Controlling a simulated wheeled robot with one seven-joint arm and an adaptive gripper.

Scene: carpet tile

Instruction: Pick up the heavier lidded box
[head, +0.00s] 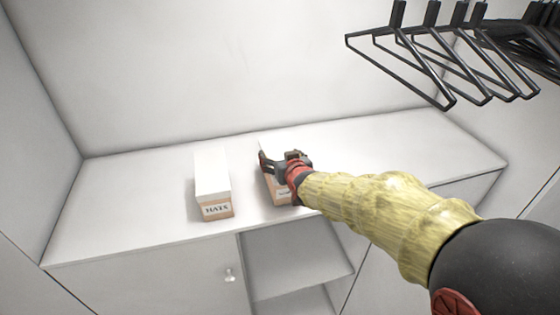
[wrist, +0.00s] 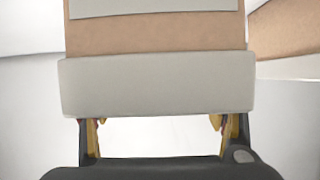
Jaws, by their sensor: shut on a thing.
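Two tan cardboard boxes with white lids are in the head view. The left box (head: 213,183), labelled "HATS", stands upright on the white shelf top, apart from my gripper. The right box (head: 279,189) is partly hidden behind my gripper (head: 284,162), which is across its upper part. In the wrist view, my gripper (wrist: 160,123) is shut on this right box, with its fingers at the edge of the white lid (wrist: 160,85). Part of a pale label shows on the tan side. I cannot tell whether the box is clear of the shelf or which box is heavier.
The white shelf top (head: 400,150) has free room left and right of the boxes. Black hangers (head: 430,55) hang at the upper right. A cabinet door with a knob (head: 229,275) and an open cubby (head: 295,258) are below. Another tan surface (wrist: 288,30) shows in the wrist view.

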